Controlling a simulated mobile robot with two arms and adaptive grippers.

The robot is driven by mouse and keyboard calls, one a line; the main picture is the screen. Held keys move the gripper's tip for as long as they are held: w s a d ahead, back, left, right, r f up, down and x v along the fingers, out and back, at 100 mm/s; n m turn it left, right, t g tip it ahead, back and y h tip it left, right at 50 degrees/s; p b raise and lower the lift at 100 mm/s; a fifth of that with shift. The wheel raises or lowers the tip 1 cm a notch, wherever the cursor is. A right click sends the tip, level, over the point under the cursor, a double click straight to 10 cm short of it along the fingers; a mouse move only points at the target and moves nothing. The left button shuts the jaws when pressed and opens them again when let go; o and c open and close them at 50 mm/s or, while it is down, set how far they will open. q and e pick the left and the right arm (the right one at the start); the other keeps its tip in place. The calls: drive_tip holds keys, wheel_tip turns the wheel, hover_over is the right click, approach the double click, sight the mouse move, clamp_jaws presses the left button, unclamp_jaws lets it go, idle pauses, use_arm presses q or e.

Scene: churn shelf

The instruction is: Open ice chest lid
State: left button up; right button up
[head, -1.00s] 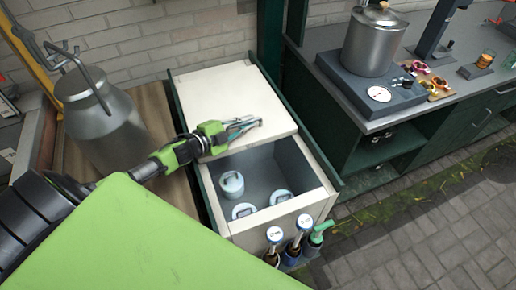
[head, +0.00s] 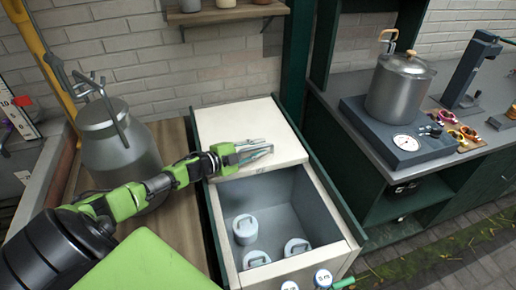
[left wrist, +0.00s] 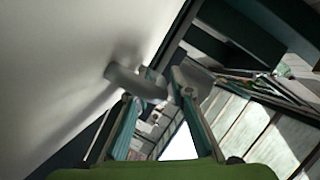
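The ice chest (head: 350,232) is a pale box with its front part uncovered. Three white-lidded canisters (head: 245,229) stand inside. The white lid (head: 240,118) lies flat over the back part. My left gripper (head: 268,149) is at the lid's front edge. In the left wrist view its two fingers (left wrist: 158,112) are apart, with a grey handle (left wrist: 130,80) on the white surface close to their tips. I cannot tell whether the fingers touch it. My right gripper is not in view.
A metal milk can (head: 118,150) stands left of the chest on a wooden surface. A dark post (head: 322,60) rises at the back right corner. A counter with a pot (head: 399,88) on a scale is to the right. Bottles stand at the chest's front.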

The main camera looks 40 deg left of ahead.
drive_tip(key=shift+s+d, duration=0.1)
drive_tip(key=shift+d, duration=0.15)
use_arm(q)
drive_tip(key=r, duration=0.5)
drive_tip(key=w+r, duration=0.1)
drive_tip(key=r, duration=0.2)
drive_tip(key=shift+a, duration=0.15)
drive_tip(key=shift+s+r, duration=0.2)
drive_tip(key=shift+r, duration=0.3)
drive_tip(key=shift+s+r, duration=0.2)
drive_tip(key=shift+r, duration=0.25)
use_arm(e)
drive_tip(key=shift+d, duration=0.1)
use_arm(q)
drive_tip(key=shift+s+d+r, duration=0.15)
drive_tip(key=shift+s+d, duration=0.05)
